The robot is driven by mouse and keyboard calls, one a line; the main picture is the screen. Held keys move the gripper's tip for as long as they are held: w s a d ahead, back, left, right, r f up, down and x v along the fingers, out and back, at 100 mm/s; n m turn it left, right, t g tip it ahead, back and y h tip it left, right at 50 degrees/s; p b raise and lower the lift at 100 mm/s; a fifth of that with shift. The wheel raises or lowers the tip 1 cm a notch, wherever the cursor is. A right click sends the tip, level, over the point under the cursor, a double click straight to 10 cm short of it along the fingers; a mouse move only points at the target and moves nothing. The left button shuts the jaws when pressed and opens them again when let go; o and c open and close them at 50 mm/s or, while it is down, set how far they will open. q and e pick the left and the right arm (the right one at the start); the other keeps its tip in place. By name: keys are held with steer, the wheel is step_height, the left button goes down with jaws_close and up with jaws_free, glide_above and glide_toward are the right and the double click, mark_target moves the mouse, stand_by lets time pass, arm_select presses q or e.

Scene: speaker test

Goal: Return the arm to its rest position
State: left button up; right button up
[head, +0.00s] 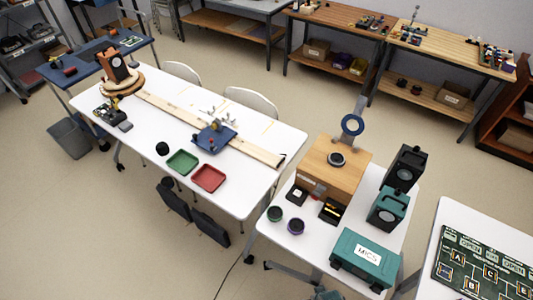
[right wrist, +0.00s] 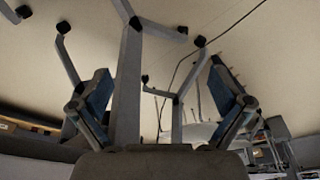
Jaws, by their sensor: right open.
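My right gripper (right wrist: 160,68) shows in the right wrist view with its two fingers wide apart and nothing between them. Beyond it are grey metal table legs with dark feet and the pale floor. In the head view neither gripper can be made out. A small grey shape at the bottom edge, below the near table, is too cut off to identify. On that white table (head: 268,222) stand a wooden box (head: 345,178) with a dark round part on top, a black speaker (head: 405,170), a teal speaker (head: 387,208) and a teal case labelled MICS (head: 364,260).
A second white table (head: 245,195) holds a green tray (head: 182,162) and a red tray (head: 208,178). A dark circuit board (head: 480,270) lies at right. Open floor separates the tables from the back benches.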

steer(key=s+f, duration=0.3)
steer(key=f, duration=0.5)
steer(key=s+f, duration=0.4)
steer(key=f, duration=0.3)
steer(key=s+d+f+g, duration=0.1)
steer(key=s+d+f, duration=0.2)
steer(key=s+f, duration=0.7)
steer(key=s, duration=0.3)
steer(key=shift+s+d+g, duration=0.2)
steer(key=shift+s+g, duration=0.1)
steer(key=shift+s, duration=0.1)
steer(key=shift+c, duration=0.2)
